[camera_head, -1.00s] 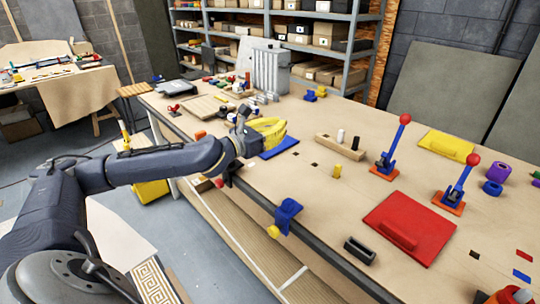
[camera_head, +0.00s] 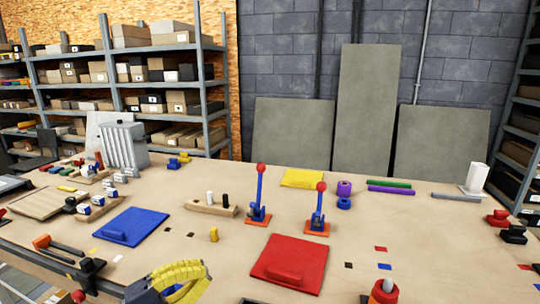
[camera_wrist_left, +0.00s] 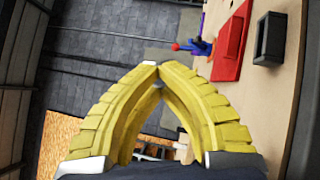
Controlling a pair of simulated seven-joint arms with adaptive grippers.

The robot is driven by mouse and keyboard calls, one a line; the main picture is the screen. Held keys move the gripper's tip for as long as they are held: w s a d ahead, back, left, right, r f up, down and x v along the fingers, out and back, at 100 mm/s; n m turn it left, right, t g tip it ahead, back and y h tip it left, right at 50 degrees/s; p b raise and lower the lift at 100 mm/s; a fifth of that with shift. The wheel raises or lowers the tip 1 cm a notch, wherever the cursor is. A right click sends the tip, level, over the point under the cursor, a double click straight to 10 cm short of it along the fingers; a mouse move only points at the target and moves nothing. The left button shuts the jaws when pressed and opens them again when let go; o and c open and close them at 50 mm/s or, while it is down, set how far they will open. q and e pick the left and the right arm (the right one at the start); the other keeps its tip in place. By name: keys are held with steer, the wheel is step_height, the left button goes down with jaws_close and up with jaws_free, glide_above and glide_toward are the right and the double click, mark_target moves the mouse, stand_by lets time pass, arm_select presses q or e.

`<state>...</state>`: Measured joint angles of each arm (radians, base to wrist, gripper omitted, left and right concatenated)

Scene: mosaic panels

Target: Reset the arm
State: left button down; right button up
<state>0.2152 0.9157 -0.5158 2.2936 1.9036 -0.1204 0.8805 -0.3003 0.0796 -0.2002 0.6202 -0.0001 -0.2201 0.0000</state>
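My left gripper (camera_head: 185,279) shows at the bottom of the head view, near the table's front edge. Its yellow fingers also fill the middle of the left wrist view (camera_wrist_left: 152,68), where their tips meet with nothing seen between them. My right gripper is in neither view. A blue panel (camera_head: 132,228) lies flat on the table, beyond and left of the left gripper. A red panel (camera_head: 297,254) lies to the gripper's right; it also shows in the left wrist view (camera_wrist_left: 232,40). A yellow panel (camera_head: 302,178) lies farther back.
Two red-knobbed clamps (camera_head: 258,200) (camera_head: 318,212) stand behind the red panel. A red-topped object (camera_head: 384,290) stands at front right. Shelves (camera_head: 130,75) stand behind the table.

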arm_select(q)
steer(key=s+d+f+m+g+y, duration=0.1)
steer(key=s+d+f+m, duration=0.2)
steer(key=f+m, duration=0.25)
steer(key=s+d+f+m+g+y, duration=0.1)
steer(key=s+d+f+m, duration=0.2)
steer(key=f+m, duration=0.25)
step_height(320, 180, down, 9)
steer(key=s+a+m+y, duration=0.2)
steer(key=m+y, duration=0.1)
steer(key=y, duration=0.2)
steer(key=s+a+f+m+g+y, duration=0.1)
steer(key=s+a+f+y, duration=0.55)
steer(key=a, duration=0.35)
steer(key=s+a+f+m+g+y, duration=0.1)
steer(key=s+a+f+y, duration=0.5)
steer(key=a+y, duration=0.3)
steer(key=s+d+f+g+h, duration=0.1)
steer(key=d+f+h, duration=0.1)
steer(key=f, duration=1.3)
steer(key=s+d+f+g+h, duration=0.2)
steer(key=f, duration=1.3)
steer(key=s+f+n+g+h, duration=0.1)
steer(key=s+f+n+g, duration=0.1)
steer(key=s+f, duration=1.8)
steer(key=shift+s+d+f+n+g+h, duration=0.15)
steer(key=shift+s+f+n+g+h, duration=0.3)
steer(key=shift+s, duration=0.25)
